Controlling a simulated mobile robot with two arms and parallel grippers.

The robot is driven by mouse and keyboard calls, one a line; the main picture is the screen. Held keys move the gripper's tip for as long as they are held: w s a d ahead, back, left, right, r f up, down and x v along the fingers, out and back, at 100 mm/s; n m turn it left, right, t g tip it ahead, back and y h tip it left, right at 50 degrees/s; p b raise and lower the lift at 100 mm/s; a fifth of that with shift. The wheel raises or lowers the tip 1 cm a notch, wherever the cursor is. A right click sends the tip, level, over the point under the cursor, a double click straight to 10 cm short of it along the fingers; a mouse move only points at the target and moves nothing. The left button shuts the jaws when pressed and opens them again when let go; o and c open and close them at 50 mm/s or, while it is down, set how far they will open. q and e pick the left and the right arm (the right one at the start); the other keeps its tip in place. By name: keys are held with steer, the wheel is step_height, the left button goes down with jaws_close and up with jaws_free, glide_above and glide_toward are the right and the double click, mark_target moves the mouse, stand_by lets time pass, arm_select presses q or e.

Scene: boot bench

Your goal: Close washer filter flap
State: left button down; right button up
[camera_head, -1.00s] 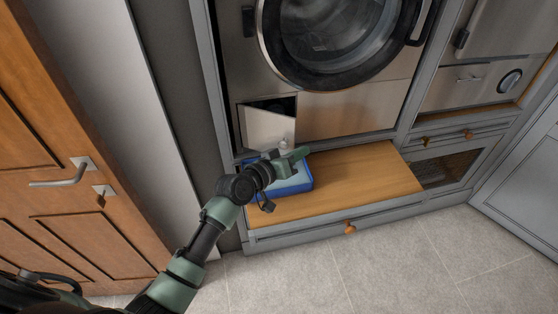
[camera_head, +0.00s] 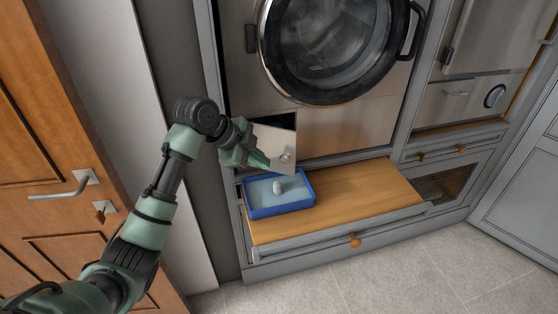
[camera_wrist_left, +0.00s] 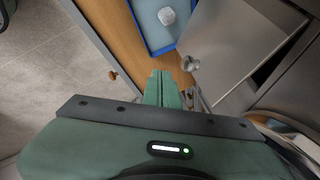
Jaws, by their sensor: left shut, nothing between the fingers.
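The washer filter flap (camera_head: 276,144) is a metal panel at the lower left of the washer front. It hangs partly open, with a dark opening (camera_head: 284,120) above it and a round knob on its face. The flap (camera_wrist_left: 232,68) and its knob also show at the right of the left wrist view. My left gripper (camera_head: 262,161) is shut and empty, in front of the flap's left part. In the left wrist view its fingers (camera_wrist_left: 162,84) are together, left of the knob; whether they touch the flap I cannot tell. My right gripper is not in view.
A blue tray (camera_head: 282,209) with a small white object (camera_head: 277,188) sits on the wooden pull-out board (camera_head: 365,199) below the flap. The board's right part is clear. The washer's round door (camera_head: 333,50) is above. A wooden door (camera_head: 52,200) stands at the left.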

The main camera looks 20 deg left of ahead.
mark_target(286, 160)
arm_select(q)
steer(key=w+d+f+p, duration=0.1)
steer(key=w+d+f, duration=0.1)
steer(key=w+f, duration=0.3)
steer(key=shift+w+d+p, duration=0.2)
steer(key=shift+w+p, duration=0.1)
steer(key=shift+w, duration=0.55)
steer(key=shift+r, duration=0.1)
steer(key=shift+w+d+n+t+y+p, duration=0.3)
steer(key=shift+w+n+p, duration=0.1)
steer(key=shift+w+n, duration=0.25)
steer(key=w+n+y, duration=0.1)
steer(key=w, duration=0.1)
steer(key=w+n+y, duration=0.1)
steer(key=w+n, duration=0.1)
steer(key=w+n+t+y+p, duration=0.1)
steer(key=w, duration=0.1)
steer(key=shift+w+d+n, duration=0.3)
steer(key=shift+n, duration=0.05)
steer(key=shift+w+a+n+y, duration=0.25)
steer(key=shift+w+n+y, duration=0.15)
steer(key=shift+w+n, duration=0.4)
